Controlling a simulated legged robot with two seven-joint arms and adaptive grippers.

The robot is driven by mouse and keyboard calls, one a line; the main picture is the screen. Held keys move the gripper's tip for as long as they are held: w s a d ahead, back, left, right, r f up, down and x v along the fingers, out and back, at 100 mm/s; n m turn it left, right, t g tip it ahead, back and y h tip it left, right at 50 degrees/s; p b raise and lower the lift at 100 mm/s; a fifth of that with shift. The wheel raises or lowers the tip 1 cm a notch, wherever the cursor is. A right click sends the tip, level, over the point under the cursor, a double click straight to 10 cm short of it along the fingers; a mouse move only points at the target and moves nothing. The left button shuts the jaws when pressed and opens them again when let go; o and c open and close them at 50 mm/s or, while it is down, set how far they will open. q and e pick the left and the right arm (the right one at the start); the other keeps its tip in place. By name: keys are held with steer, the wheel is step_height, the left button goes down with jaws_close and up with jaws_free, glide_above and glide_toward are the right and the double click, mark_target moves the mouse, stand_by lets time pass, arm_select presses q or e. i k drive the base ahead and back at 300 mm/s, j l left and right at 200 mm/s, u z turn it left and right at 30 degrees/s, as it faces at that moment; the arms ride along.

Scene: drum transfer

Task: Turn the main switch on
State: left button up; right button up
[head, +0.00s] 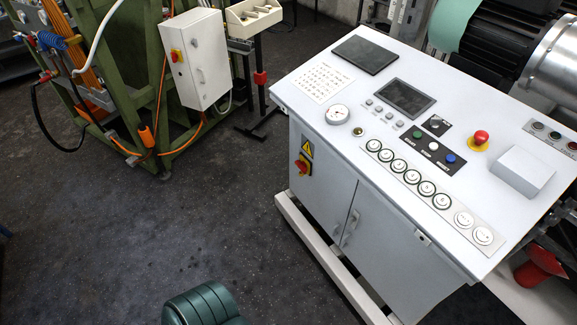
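The frames do not label either one as the main switch. Neither of my grippers is in view, and nothing touches either switch.
The console top (405,140) carries screens, a gauge, rows of round buttons and a red emergency button (481,137). A white rail (330,262) runs along the cabinet's base. Orange cables (160,100) hang by the green frame. The dark floor (180,215) between is clear.

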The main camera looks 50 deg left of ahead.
mark_target(302, 165)
steer(key=u, duration=1.45)
steer(key=i+j+z, duration=0.1)
steer(key=z, duration=0.35)
steer(key=j+z, duration=0.15)
steer(key=z, duration=0.3)
steer(key=i+j+z, duration=0.1)
steer(key=z, duration=0.35)
steer(key=j+z, duration=0.2)
steer(key=z, duration=0.3)
steer(key=j+z, duration=0.2)
steer(key=z, duration=0.25)
